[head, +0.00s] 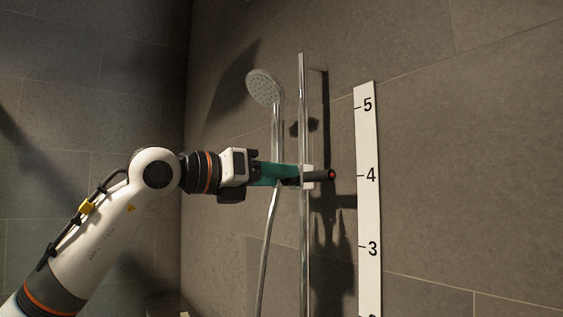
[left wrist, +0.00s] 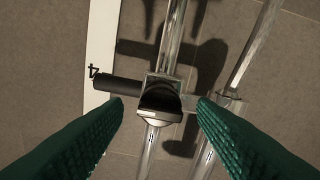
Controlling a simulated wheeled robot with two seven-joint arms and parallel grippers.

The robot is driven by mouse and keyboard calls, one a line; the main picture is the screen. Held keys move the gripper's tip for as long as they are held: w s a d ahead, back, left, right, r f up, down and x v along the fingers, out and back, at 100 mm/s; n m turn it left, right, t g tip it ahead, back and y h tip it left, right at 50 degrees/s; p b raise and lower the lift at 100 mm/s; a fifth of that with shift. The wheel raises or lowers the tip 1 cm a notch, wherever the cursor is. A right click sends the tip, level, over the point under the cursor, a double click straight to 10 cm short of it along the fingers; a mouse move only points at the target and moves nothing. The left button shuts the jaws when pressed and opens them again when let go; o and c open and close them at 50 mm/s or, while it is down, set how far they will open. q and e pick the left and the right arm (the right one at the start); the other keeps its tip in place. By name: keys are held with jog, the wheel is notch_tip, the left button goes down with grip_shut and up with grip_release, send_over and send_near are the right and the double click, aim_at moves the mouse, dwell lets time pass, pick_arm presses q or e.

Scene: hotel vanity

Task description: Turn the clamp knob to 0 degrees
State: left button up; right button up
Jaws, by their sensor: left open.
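The clamp (head: 307,171) sits on a vertical chrome rail (head: 303,105) by the number 4 of the scale. In the left wrist view the clamp knob (left wrist: 160,100) is a dark block with a metallic lower face, in front of the rail. My left gripper (head: 290,176) has green fingers and reaches the clamp from the left. In the left wrist view it is open (left wrist: 160,108), with a fingertip on each side of the knob and visible gaps. My right gripper is not in view.
A white numbered scale (head: 368,210) stands on the tiled wall right of the rail. A shower head (head: 264,87) hangs left of the rail, above my gripper. Its hose (head: 267,245) runs down close behind my gripper. The wall at the right is bare.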

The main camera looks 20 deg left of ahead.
pick_arm(q)
jog(key=shift+w+d, duration=0.4)
jog(key=shift+w, duration=0.2)
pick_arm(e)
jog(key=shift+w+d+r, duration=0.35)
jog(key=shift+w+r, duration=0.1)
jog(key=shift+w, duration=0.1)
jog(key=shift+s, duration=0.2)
pick_arm(q)
jog(key=c, duration=1)
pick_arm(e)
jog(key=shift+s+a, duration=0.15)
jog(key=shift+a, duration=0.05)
